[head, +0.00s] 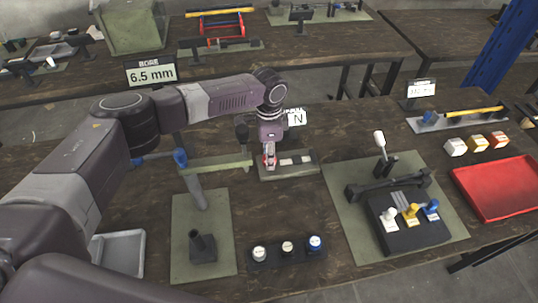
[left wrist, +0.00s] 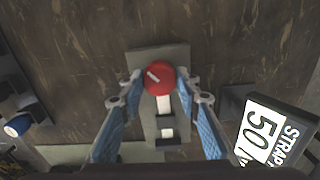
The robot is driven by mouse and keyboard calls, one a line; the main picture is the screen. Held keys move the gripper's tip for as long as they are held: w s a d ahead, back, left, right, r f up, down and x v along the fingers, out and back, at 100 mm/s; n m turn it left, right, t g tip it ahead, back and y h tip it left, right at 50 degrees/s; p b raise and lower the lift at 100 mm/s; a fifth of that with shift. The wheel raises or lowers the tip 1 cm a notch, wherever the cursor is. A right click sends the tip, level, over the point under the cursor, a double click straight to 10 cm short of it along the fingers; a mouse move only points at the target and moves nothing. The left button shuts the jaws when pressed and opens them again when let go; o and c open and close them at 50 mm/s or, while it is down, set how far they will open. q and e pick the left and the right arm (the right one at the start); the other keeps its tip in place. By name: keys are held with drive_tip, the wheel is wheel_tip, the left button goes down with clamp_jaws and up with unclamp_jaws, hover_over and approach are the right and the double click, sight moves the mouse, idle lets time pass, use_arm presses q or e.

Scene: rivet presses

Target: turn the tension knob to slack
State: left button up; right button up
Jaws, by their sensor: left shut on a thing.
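A round red knob (left wrist: 161,85) with a white pointer line sits at one end of a grey plate (left wrist: 158,54). In the left wrist view the pointer line slants toward the upper left. A pale strip with a dark block runs down the plate from the knob. My left gripper (head: 269,162) points down at the tensioner plate (head: 302,170) in the head view and hides most of the knob there. In the left wrist view the left gripper (left wrist: 159,80) is shut on the knob, one finger on each side. My right gripper is not in view.
A sign (left wrist: 270,132) reading "STRAP" and "50" stands right of the plate in the left wrist view. A press stand (head: 190,160) is left of the gripper. A green mat (head: 340,205) with levers, a red tray (head: 500,188) and several small knobs (head: 287,248) lie around.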

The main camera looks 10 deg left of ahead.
use_arm(q)
drive_tip(key=n+p, duration=0.4)
drive_tip(key=n, duration=0.1)
drive_tip(key=shift+s+r, duration=0.1)
drive_tip(key=shift+r, duration=0.05)
drive_tip(key=n+p, duration=0.3)
drive_tip(key=n, duration=0.1)
drive_tip(key=shift+n, duration=0.3)
idle(0.4)
drive_tip(key=o, duration=1.2)
drive_tip(key=shift+c, duration=0.2)
